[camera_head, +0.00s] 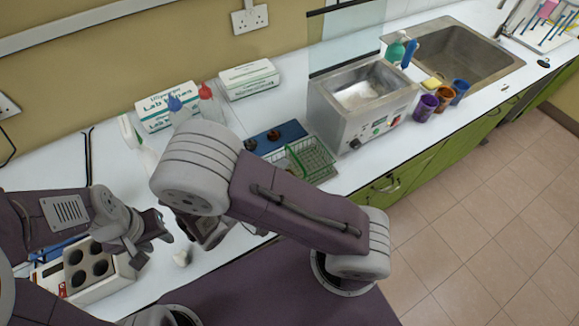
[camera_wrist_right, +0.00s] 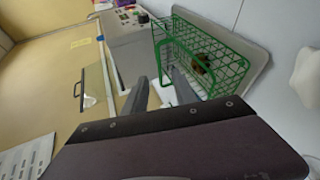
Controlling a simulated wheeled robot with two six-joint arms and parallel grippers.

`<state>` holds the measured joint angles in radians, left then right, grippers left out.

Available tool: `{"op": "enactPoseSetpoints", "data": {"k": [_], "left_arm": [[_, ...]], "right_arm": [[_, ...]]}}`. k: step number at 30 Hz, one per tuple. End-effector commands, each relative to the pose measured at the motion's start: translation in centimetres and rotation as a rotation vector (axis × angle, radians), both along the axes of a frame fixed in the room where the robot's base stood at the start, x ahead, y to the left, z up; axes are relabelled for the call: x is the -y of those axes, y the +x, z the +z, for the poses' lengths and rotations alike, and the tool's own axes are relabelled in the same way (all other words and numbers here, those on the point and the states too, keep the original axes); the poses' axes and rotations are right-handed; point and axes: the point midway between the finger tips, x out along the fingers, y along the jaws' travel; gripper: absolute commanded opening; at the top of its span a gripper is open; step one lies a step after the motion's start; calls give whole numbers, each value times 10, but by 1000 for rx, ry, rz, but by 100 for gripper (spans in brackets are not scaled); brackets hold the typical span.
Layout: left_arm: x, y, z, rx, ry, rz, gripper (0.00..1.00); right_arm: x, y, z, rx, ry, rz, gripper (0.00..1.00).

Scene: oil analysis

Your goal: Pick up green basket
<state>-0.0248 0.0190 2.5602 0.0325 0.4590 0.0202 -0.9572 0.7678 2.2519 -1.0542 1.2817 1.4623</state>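The green basket (camera_head: 312,158) is a wire basket on a tray on the counter, in front of the steel bath in the head view; my right arm hides part of it. In the right wrist view the basket (camera_wrist_right: 228,72) is at upper right, with small brown items inside. Its raised handle stands close to my right gripper (camera_wrist_right: 160,92), whose two fingers are apart with nothing seen between them. In the head view my right gripper is mostly hidden behind its own arm. My left gripper (camera_head: 155,228) is at the left, away from the basket; its fingertips are unclear.
The steel bath (camera_head: 362,97) stands just behind the basket. Several colored cups (camera_head: 425,107) and a sink (camera_head: 455,55) are farther right. Two tissue boxes (camera_head: 249,79) and wash bottles (camera_head: 207,103) stand along the back wall. A white rack with dark holes (camera_head: 90,268) is at lower left.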

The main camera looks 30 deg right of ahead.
Motion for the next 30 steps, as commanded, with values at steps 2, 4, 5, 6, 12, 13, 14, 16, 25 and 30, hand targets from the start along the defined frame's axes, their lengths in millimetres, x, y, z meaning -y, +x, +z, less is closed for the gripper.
{"op": "enactPoseSetpoints", "data": {"k": [2, 4, 5, 6, 12, 13, 14, 16, 25, 30], "left_arm": [[0, 0, 4, 0, 0, 0, 36], [0, 0, 6, 0, 0, 0, 36], [0, 0, 7, 0, 0, 0, 36], [0, 0, 7, 0, 0, 0, 36], [0, 0, 11, 0, 0, 0, 36], [0, 0, 13, 0, 0, 0, 36], [0, 0, 16, 0, 0, 0, 36], [0, 0, 20, 0, 0, 0, 36], [0, 0, 20, 0, 0, 0, 36], [0, 0, 20, 0, 0, 0, 36]], "right_arm": [[12, 5, -2, -4, -4, -7, 33], [21, 10, -6, -4, -3, -6, 33], [25, 11, -8, -4, -3, -7, 33], [27, 13, -9, -5, -4, -4, 33], [36, 19, -12, -5, -1, -7, 33], [40, 22, -13, -7, -2, -7, 33], [45, 25, -14, -7, -1, -9, 33], [55, 34, -18, -7, -1, -10, 33], [71, 43, -28, -4, 1, -3, 33], [70, 43, -28, -4, 1, -3, 8]]}}
